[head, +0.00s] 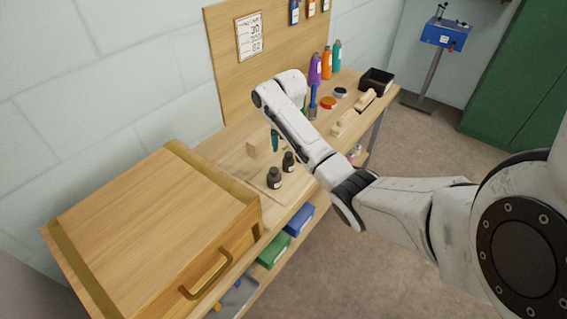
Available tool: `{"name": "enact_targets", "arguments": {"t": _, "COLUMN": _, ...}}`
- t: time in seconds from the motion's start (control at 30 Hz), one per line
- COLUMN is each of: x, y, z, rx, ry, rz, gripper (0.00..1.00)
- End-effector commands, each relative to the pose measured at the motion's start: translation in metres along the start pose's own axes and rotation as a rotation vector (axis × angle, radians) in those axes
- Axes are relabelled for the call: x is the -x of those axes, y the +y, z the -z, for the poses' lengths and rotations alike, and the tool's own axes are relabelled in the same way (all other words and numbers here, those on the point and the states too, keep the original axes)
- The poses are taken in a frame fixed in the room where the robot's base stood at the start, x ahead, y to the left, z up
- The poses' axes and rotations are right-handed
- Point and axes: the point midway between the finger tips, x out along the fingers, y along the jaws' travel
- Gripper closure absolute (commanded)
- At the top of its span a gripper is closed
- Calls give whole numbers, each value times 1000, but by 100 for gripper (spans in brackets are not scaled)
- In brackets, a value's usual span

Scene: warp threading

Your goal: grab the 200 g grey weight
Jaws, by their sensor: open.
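Two small dark, knobbed cylinders that look like weights stand close together on the workbench. The nearer one (274,178) has a pale label, and the other (288,162) is just behind it to the right. Both look dark grey to black, and their labels are too small to read, so I cannot tell which is 200 g. My arm reaches in from the right, with its wrist bend above the bench and beyond the weights.
A large wooden box (150,225) with a brass handle fills the bench's left end. A small dark green object (275,142) and a wooden block (258,148) are behind the weights.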

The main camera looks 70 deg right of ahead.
Motion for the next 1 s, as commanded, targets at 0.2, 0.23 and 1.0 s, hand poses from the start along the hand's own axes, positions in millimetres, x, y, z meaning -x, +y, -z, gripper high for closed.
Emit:
{"name": "enact_targets", "arguments": {"t": 0.2, "x": -22, "y": 0, "z": 0, "rx": 1, "ry": -1, "rz": 0, "gripper": 26}}
{"name": "enact_targets", "arguments": {"t": 0.23, "x": -23, "y": 0, "z": 0, "rx": 1, "ry": -1, "rz": 0, "gripper": 26}}
{"name": "enact_targets", "arguments": {"t": 1.0, "x": -75, "y": -1, "z": -5, "rx": 0, "ry": -2, "rz": -1, "gripper": 32}}
